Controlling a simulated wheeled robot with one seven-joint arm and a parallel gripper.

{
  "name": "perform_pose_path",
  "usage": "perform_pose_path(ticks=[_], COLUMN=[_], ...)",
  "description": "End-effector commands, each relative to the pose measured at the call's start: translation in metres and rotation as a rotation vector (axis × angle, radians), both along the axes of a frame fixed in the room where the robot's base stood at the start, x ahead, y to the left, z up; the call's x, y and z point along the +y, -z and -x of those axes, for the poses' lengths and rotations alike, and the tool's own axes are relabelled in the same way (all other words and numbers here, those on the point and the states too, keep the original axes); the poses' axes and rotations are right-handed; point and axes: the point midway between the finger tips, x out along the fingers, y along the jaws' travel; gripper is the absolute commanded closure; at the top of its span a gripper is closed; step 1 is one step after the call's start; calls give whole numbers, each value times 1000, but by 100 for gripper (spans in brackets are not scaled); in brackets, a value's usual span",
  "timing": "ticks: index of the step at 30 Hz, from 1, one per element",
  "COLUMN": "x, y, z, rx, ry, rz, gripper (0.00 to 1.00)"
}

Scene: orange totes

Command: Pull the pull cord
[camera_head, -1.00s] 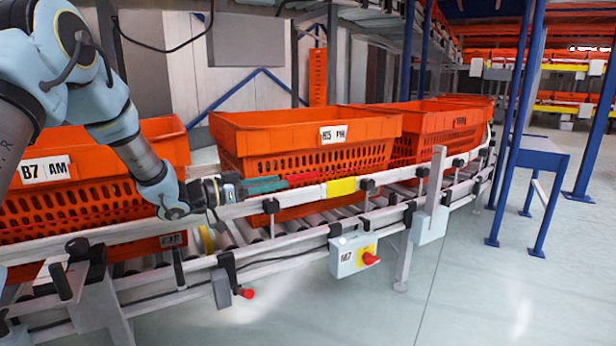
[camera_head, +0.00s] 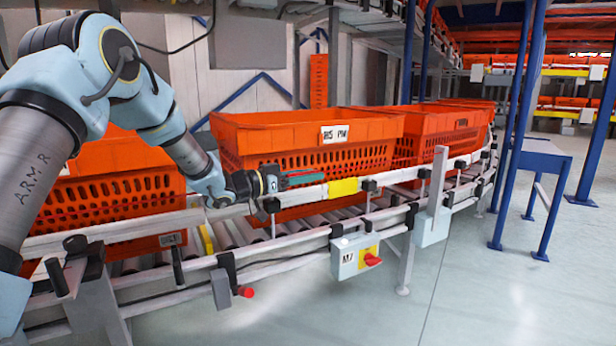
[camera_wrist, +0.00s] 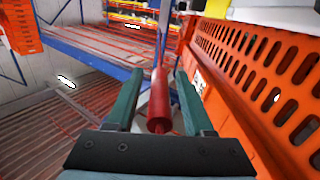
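The pull cord is probably the red cylinder (camera_wrist: 160,105) that shows in the wrist view. It runs lengthwise between the two teal fingers of my gripper (camera_wrist: 159,75), with a visible gap on each side. In the head view my gripper (camera_head: 305,178) is beside the front wall of the middle orange tote, just above the conveyor's side rail. There the fingers mostly hide the red cylinder. My gripper is open around it and does not appear to touch it.
Orange totes (camera_head: 270,128) stand in a row on the roller conveyor, close to my gripper. A yellow block (camera_head: 342,187) sits on the rail past the fingertips. A grey control box (camera_head: 350,258) with a red knob hangs below. Open floor lies right.

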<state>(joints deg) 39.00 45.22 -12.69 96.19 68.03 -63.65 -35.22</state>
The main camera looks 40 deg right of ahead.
Motion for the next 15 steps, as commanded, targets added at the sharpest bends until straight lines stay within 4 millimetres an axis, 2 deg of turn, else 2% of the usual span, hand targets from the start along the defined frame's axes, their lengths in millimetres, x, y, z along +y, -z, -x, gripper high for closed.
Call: perform_pose_path(ticks=[2, 13, 15], x=[0, 0, 0], y=[0, 0, 0], z=[0, 0, 0], rx=[0, 0, 0], ry=[0, 0, 0], rz=[0, 0, 0], gripper=[58, 100, 100])
